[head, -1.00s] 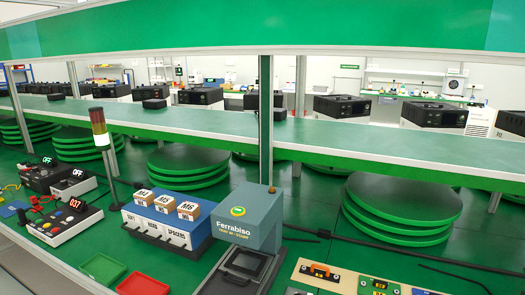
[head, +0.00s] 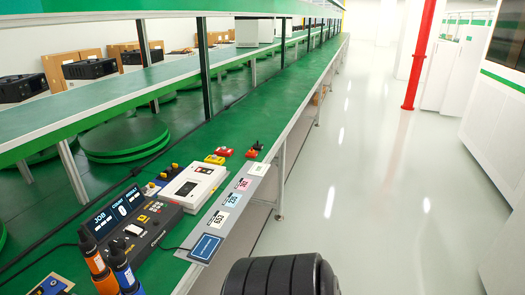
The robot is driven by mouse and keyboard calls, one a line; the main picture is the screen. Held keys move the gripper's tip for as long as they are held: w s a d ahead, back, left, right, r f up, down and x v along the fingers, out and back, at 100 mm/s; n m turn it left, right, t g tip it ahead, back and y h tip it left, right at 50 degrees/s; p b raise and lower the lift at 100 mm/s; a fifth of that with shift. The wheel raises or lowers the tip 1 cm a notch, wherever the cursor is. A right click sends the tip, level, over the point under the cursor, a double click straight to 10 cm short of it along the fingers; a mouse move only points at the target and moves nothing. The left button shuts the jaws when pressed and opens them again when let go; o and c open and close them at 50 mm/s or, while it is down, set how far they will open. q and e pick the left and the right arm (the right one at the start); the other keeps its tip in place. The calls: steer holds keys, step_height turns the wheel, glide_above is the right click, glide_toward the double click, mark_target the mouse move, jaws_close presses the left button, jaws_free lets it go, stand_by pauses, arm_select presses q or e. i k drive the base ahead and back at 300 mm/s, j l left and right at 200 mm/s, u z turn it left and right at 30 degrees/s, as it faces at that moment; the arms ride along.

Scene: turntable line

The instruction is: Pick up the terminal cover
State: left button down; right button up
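I cannot pick out a terminal cover in the head view. At the lower left edge, part of a tan board with a small blue piece (head: 50,286) shows, cut off by the frame. Neither my left nor my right gripper is in view.
The green bench (head: 262,112) runs away along the aisle. On it are a dark console with displays (head: 130,222), orange and blue handled tools (head: 101,270), a white device (head: 194,186) and a label strip (head: 228,205). The pale floor (head: 375,190) at right is clear around a red post (head: 418,60).

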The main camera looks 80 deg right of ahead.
mark_target(229, 152)
steer(key=z, duration=0.9)
steer(key=l+z, duration=0.1)
steer(key=z, duration=0.4)
steer(key=i+z, duration=0.1)
steer(key=z, duration=0.8)
steer(key=i+l, duration=0.15)
steer(key=l, duration=0.2)
steer(key=i+l+z, duration=0.1)
steer(key=i+l, duration=0.3)
steer(key=l, duration=0.2)
